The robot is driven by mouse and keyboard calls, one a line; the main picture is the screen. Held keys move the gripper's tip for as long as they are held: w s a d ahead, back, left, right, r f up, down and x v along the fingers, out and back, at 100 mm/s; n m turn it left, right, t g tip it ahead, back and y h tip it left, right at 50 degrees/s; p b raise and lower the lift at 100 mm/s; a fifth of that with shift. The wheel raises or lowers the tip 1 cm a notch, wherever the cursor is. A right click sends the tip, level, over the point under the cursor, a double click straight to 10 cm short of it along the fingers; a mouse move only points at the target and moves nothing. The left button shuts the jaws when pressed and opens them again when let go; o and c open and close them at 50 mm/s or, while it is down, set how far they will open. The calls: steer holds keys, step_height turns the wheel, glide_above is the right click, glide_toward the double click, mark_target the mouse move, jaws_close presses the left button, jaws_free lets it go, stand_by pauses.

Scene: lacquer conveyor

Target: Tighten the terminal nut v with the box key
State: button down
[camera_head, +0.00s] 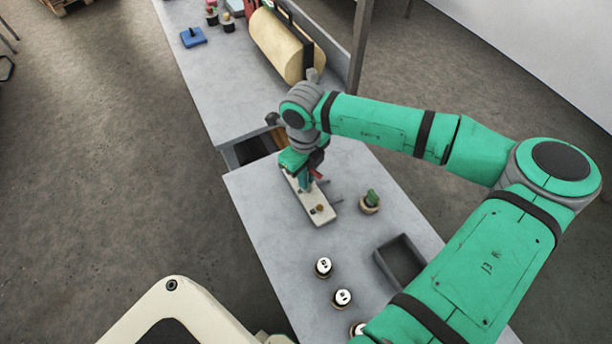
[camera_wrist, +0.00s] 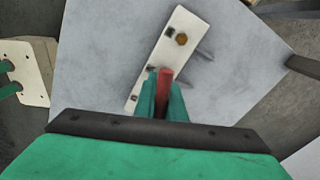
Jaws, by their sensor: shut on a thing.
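A long pale terminal board (camera_head: 326,215) lies on the near grey table. It also shows in the wrist view (camera_wrist: 176,22), with a brass nut (camera_wrist: 181,39) near its far end and several small dark square marks. My gripper (camera_head: 305,182) is over the board's other part, and in the wrist view (camera_wrist: 163,85) its green fingers are shut on a red-handled tool, likely the box key (camera_wrist: 165,77). The key's lower end and whatever is under it are hidden by the fingers. I cannot read any letter on the board.
A small potted cactus (camera_head: 371,200) stands right of the board. A grey open bin (camera_head: 401,262) and several white-topped round pieces (camera_head: 323,266) stand nearer. A far bench holds a tan roll (camera_head: 282,45) and a blue block (camera_head: 193,37). The table left of the board is clear.

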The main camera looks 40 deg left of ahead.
steer(key=shift+w+m, duration=0.1)
steer(key=shift+m, duration=2.5)
steer(key=shift+r, duration=1.5)
